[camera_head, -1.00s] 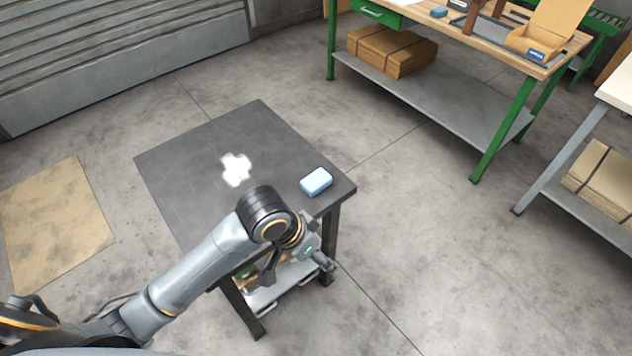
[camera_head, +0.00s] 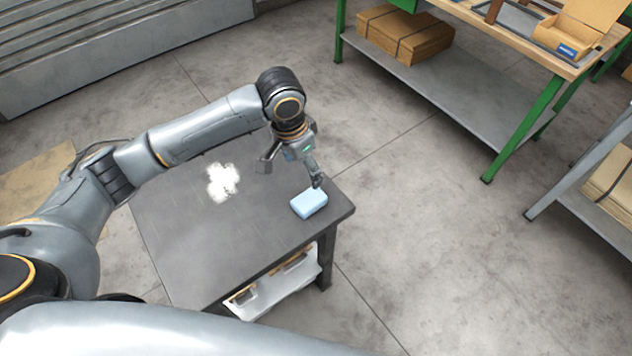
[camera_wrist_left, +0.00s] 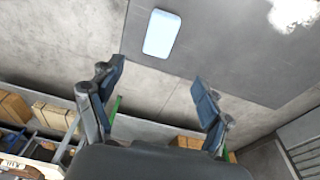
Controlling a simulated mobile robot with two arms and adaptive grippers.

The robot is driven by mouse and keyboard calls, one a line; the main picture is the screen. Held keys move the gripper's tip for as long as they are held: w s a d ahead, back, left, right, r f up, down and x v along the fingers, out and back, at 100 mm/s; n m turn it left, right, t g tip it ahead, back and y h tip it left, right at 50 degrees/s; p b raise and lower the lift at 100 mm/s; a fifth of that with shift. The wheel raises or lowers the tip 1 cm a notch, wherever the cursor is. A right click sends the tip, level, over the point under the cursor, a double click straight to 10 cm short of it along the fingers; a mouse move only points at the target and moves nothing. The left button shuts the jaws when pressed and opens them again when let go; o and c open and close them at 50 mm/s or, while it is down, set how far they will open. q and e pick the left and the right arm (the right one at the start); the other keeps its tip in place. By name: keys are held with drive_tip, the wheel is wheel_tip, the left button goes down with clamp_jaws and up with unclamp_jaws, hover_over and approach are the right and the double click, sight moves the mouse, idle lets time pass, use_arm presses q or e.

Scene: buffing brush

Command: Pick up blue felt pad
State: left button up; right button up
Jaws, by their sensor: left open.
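The blue felt pad (camera_head: 309,205) is a light blue block lying flat near the right corner of the dark table (camera_head: 225,240). It also shows in the left wrist view (camera_wrist_left: 162,34), beyond the fingertips and near the top edge. My left gripper (camera_head: 291,173) is above the table, just behind and left of the pad, with one finger close to the pad in the picture. In the left wrist view my left gripper (camera_wrist_left: 157,75) has its two fingers wide apart with nothing between them. My right gripper does not show.
A white powdery patch (camera_head: 222,181) lies on the table, left of the pad. A white tray (camera_head: 275,290) sits on the shelf below. A green-legged workbench (camera_head: 470,95) stands at the back right. Bare floor lies between it and the table.

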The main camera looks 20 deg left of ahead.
use_arm(q)
hover_over(309, 199)
drive_tip(key=s, duration=0.1)
drive_tip(key=f, duration=0.6)
drive_tip(key=shift+a+f, duration=0.25)
drive_tip(key=f, duration=0.2)
drive_tip(key=f+p, duration=0.1)
drive_tip(key=shift+w+d, duration=0.1)
drive_tip(key=shift+w, duration=0.15)
wheel_tip(309, 199, down, 3)
drive_tip(key=shift+w+r, duration=0.15)
drive_tip(key=shift+r, duration=0.05)
drive_tip(key=shift+f, duration=0.35)
drive_tip(key=shift+w+f, duration=0.1)
drive_tip(key=shift+f, duration=0.05)
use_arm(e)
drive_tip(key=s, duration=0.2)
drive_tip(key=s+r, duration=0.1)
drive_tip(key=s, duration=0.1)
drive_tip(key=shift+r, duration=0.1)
use_arm(q)
drive_tip(key=shift+f+p, duration=0.2)
drive_tip(key=shift+p, duration=0.15)
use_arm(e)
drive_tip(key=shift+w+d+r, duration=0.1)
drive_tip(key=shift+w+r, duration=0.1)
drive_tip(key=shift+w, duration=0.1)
